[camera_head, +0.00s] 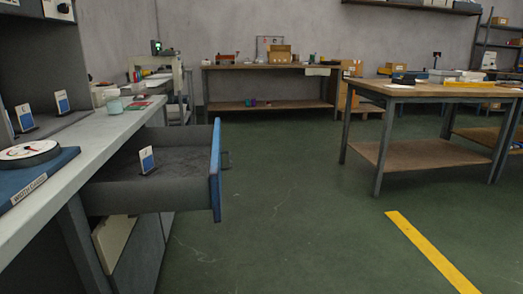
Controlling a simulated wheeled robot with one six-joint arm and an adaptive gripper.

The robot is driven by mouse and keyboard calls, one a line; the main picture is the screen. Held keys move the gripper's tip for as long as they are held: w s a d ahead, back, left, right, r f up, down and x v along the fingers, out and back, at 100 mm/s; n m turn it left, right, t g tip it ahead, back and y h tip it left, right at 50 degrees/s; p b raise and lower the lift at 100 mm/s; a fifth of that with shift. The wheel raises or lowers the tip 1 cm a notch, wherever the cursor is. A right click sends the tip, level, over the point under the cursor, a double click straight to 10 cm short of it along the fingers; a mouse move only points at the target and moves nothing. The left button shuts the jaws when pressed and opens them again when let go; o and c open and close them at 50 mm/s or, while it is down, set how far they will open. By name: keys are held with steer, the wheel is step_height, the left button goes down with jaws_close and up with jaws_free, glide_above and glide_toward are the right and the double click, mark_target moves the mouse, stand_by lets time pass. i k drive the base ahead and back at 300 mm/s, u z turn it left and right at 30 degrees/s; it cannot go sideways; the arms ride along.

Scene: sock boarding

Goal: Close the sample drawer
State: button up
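The sample drawer (188,178) is pulled out from under the left workbench, over the floor. Its blue front panel (215,172) faces right, with a dark handle (225,160) on the outer side. A small white and blue card (147,160) stands upright inside the drawer. My gripper is not in view.
The bench top (75,150) holds a round dial gauge (30,152), more cards and a pale green cup (113,105). A wooden table (435,93) stands at the right and another bench (270,67) at the back. The green floor (290,190) right of the drawer is clear.

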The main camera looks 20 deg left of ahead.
mark_target(187, 159)
steer(key=i, duration=0.8)
steer(key=u, duration=0.8)
steer(key=i, duration=1.1)
steer(key=u, duration=1.15)
